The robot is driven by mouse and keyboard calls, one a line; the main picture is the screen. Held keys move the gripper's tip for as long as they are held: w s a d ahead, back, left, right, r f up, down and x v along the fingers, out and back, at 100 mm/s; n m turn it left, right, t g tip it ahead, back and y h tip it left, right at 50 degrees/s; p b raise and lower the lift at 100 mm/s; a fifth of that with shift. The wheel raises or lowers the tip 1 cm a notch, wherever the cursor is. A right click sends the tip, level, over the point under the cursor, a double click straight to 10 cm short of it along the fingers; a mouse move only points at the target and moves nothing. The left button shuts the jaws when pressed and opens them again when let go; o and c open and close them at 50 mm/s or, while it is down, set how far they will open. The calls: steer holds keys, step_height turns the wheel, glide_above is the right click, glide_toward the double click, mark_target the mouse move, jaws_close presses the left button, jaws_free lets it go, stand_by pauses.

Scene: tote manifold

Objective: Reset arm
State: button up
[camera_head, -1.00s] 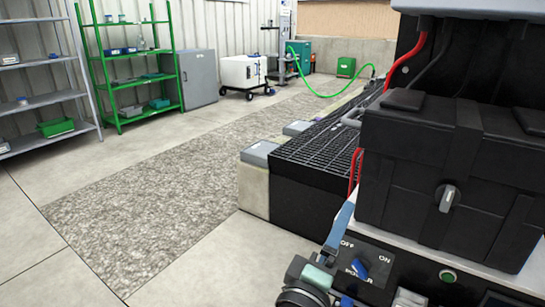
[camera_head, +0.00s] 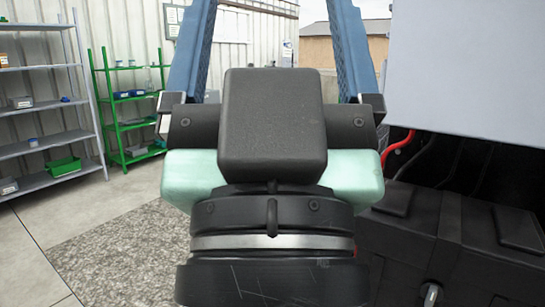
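My gripper (camera_head: 274,30) fills the middle of the head view, seen from behind and pointing up and away. Its black housing and pale green collar are close to the camera. Its two blue fingers stand wide apart with nothing visible between them. Their tips run out of the top of the frame. The gripper hides the middle of the scene.
At right is a black box unit (camera_head: 410,235) with a grey knob, red hose and a pale panel (camera_head: 460,70) above it. At left stand a grey shelf (camera_head: 50,105) and a green shelf (camera_head: 127,125). Open floor (camera_head: 120,245) lies at left.

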step_height(320, 180, up, 16)
steer(key=p, duration=1.3)
steer(key=shift+f, duration=0.15)
